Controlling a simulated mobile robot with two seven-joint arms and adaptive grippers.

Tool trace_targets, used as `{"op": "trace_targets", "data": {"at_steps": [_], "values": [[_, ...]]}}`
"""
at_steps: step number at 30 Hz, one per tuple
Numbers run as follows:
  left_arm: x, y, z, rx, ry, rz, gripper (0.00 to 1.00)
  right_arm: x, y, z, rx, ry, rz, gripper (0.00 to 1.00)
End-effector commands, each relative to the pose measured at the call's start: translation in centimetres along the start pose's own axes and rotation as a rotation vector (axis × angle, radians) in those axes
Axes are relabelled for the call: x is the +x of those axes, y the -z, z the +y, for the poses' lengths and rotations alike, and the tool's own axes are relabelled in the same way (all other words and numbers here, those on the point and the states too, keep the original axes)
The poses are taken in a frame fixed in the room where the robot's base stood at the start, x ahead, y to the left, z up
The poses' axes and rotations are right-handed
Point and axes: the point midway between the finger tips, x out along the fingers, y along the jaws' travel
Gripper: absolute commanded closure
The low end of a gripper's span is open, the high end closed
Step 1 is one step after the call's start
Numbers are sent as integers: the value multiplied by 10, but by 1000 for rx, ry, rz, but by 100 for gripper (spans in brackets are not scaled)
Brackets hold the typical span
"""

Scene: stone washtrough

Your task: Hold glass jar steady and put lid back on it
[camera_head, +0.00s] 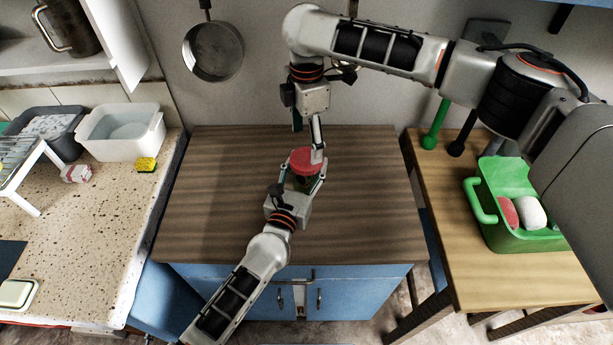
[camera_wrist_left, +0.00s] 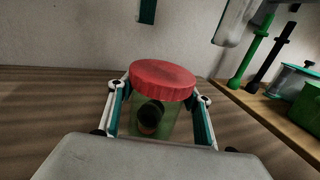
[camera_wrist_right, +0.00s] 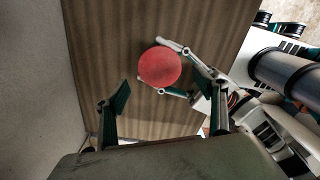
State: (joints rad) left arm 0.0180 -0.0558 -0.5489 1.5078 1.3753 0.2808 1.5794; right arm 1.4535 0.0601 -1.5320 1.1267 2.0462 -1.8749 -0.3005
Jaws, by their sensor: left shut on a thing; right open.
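The glass jar (camera_wrist_left: 160,127) stands upright on the brown wooden worktop, and a dark round object shows inside it. The red lid (camera_head: 304,160) sits on the jar's mouth; it also shows in the left wrist view (camera_wrist_left: 162,80) and from above in the right wrist view (camera_wrist_right: 159,67). I cannot tell whether it is fully seated. My left gripper (camera_head: 303,184) is shut around the jar's sides, just below the lid. My right gripper (camera_head: 308,144) is open and empty, behind and above the lid. In its wrist view (camera_wrist_right: 165,98) the lid lies beyond the spread fingers, apart from them.
The wooden worktop (camera_head: 220,190) is clear around the jar. A side table at right holds a green caddy (camera_head: 520,240) with a red and a white item. A speckled counter at left holds a white basin (camera_head: 121,133) and a yellow sponge (camera_head: 147,165). A pan (camera_head: 213,52) hangs behind.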

Motion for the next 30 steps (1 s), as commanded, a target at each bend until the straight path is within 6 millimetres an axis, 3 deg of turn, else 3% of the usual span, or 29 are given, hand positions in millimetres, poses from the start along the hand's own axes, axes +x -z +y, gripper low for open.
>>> {"op": "trace_targets", "data": {"at_steps": [9, 22, 27, 30], "values": [[0, 1, 0, 1, 1, 2, 100, 41, 0, 0, 0, 1, -1, 29], [0, 1, 0, 1, 1, 2, 100, 48, 0, 0, 1, -1, 0, 29], [0, 1, 0, 1, 1, 2, 100, 48, 0, 0, 1, -1, 0, 69], [0, 1, 0, 1, 1, 2, 100, 48, 0, 0, 1, -1, 0, 69]]}}
